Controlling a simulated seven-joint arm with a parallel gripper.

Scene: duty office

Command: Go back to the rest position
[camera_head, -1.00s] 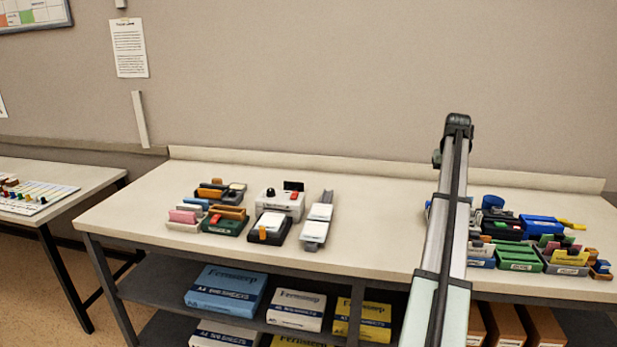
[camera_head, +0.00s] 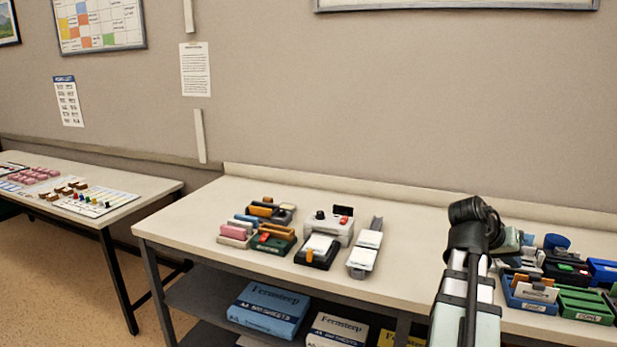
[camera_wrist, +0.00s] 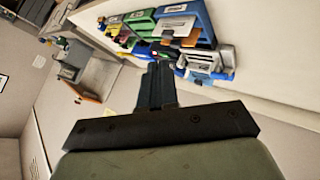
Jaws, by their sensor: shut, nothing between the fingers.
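My arm (camera_head: 468,285) rises at the lower right of the head view, in front of the table, with its dark joint bent at the top. My gripper (camera_wrist: 157,68) shows in the wrist view, its two dark fingers closed together with nothing between them. It is apart from the green and blue trays beyond it. In the head view I cannot clearly make out the fingers.
The long table (camera_head: 395,210) holds a left group with a white device (camera_head: 333,226) and a card strip (camera_head: 366,248). Green trays (camera_head: 583,304) and a blue tray (camera_head: 530,292) stand at right. Between the groups the top is clear. A second table (camera_head: 135,190) stands left.

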